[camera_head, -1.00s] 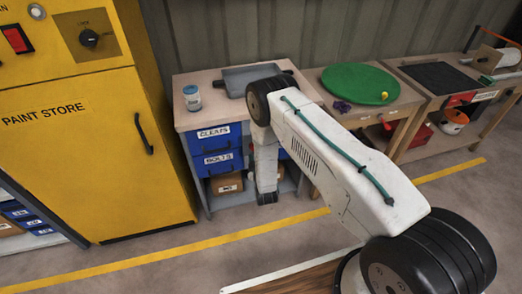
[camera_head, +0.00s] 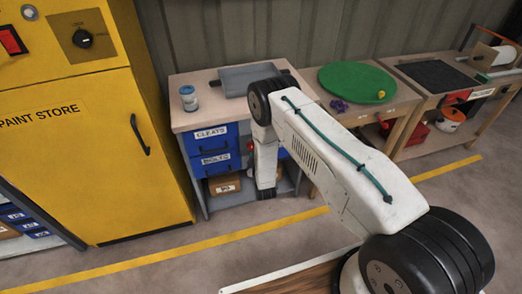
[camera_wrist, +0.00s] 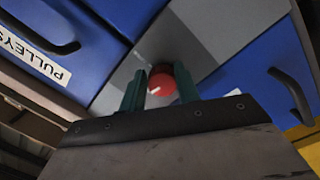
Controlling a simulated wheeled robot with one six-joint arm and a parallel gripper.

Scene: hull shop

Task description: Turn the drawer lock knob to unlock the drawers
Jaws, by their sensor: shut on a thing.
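The red lock knob (camera_wrist: 162,84) sits on a grey panel (camera_wrist: 190,42) between blue drawer fronts in the wrist view. My gripper (camera_wrist: 160,88) has its two green fingers on either side of the knob and is shut on it. The knob's turn position cannot be read. In the head view a small red part of the knob (camera_head: 250,146) shows just left of my wrist, which hides the fingers. The blue drawers marked CLEATS (camera_head: 213,143) and BOLTS (camera_head: 219,166) look closed. A drawer marked PULLEYS (camera_wrist: 75,25) is at the upper left of the wrist view.
A jar (camera_head: 189,99) and grey tray (camera_head: 247,77) stand on the bench top. The yellow paint store cabinet (camera_head: 90,160) is to the left. A table with a green disc (camera_head: 357,82) is to the right. Open floor (camera_head: 225,263) lies in front.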

